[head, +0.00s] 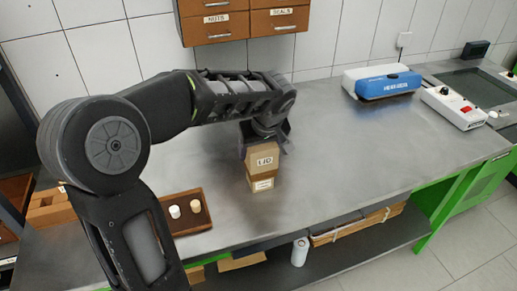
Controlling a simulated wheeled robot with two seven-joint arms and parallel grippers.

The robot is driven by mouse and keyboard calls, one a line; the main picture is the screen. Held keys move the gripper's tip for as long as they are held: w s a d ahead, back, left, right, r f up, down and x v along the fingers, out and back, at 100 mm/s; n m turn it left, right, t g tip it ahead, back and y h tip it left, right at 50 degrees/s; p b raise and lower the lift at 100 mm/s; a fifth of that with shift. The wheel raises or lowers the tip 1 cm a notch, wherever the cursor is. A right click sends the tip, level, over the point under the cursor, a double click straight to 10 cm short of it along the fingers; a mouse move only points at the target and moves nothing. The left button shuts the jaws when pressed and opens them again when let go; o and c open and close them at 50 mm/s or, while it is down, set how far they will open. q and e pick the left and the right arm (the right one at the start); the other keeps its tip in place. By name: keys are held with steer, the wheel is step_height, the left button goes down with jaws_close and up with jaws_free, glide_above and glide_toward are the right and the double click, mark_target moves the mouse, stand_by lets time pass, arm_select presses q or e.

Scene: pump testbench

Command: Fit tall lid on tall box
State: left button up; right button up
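The tall lid (264,161), a brown cardboard piece with a white "LID" label, is at the top of the tall box (262,184) in the head view. The box is brown cardboard with a white label near its top and stands upright on the metal bench. The lid lines up closely with the box; I cannot tell whether it is fully seated. My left gripper (264,143) reaches down from above, its dark fingers at the lid's upper sides. Whether it grips the lid is too small to tell. My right gripper is not in view.
A brown tray (207,220) with two small light pieces lies left of the box. At the back right are a blue-and-white device (388,86) and a white control box (453,107) with a red switch. Drawers (218,28) hang above. The bench right of the box is clear.

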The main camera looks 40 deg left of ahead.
arm_select(q)
steer(key=o, duration=1.3)
steer(key=shift+f, duration=0.1)
steer(key=shift+o, duration=0.2)
steer(key=shift+r+p, duration=0.3)
steer(key=v, duration=1.1)
steer(key=shift+s+d+r+b, duration=0.15)
steer(key=shift+r+b, duration=0.2)
steer(key=shift+b, duration=0.05)
